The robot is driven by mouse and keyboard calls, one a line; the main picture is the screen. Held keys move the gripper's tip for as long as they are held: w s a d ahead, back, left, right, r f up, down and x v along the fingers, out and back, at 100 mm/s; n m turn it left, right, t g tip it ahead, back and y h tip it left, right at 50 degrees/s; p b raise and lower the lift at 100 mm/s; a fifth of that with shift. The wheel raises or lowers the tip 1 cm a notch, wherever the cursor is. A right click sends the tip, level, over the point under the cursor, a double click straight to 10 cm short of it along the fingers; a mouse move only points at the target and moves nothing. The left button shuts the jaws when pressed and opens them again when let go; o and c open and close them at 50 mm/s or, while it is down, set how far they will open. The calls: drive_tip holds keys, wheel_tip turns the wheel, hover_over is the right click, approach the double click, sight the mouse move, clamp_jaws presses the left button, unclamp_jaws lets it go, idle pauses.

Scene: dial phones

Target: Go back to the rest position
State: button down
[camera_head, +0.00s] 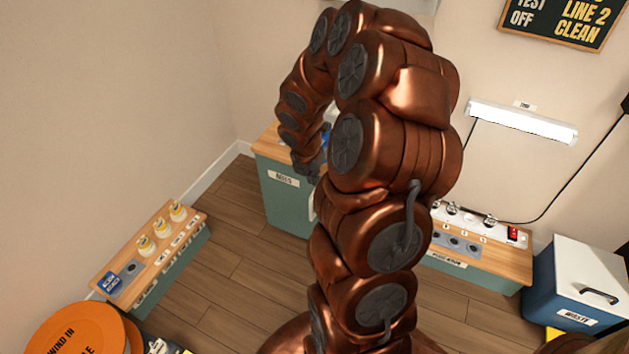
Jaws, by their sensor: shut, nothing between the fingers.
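My copper arm rises through the middle of the view, bends over at the top and comes down on its left side. My gripper (314,168) is at the low end of that bend, small and dark. It is in front of the green cabinet (285,203) with the wooden top, near a blue item (325,139) that is mostly hidden. The gripper is shut and holds nothing. My arm hides the right part of this cabinet.
A low bench (122,291) with several yellow-topped items stands at left. An orange reel (75,335) is at bottom left. A bench (505,262) with sockets and a blue waste bin (570,292) stand at right. Wooden floor is clear between the left bench and the cabinet.

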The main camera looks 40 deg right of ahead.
drive_tip(key=shift+s+a+r, duration=0.1)
drive_tip(key=shift+a+r, duration=0.05)
drive_tip(key=shift+r, duration=0.4)
drive_tip(key=s+a+r+m+p, duration=0.3)
drive_tip(key=a+r+p, duration=0.15)
drive_tip(key=r, duration=0.35)
drive_tip(key=s+a+r+m+g+p, duration=0.1)
drive_tip(key=s+a+r+m+p, duration=0.15)
drive_tip(key=a+r+p, duration=0.35)
drive_tip(key=s+a+r+m+p, duration=0.2)
drive_tip(key=s+r+m+p, duration=0.15)
drive_tip(key=r, duration=0.55)
drive_tip(key=s+a+r+m+g+y+p, duration=0.1)
drive_tip(key=s+a+r+m+p, duration=0.5)
drive_tip(key=r, duration=0.3)
drive_tip(key=s+a+r+m+y+p, duration=0.1)
drive_tip(key=s+a+r+m+p, duration=0.5)
drive_tip(key=s+a+r+p, duration=0.1)
wheel_tip(320, 180, up, 3)
drive_tip(key=shift+s+f+m+g+y+p, duration=0.15)
drive_tip(key=shift+s+m+g+y+p, duration=0.2)
drive_tip(key=shift+s, duration=0.5)
drive_tip(key=shift+d, duration=0.1)
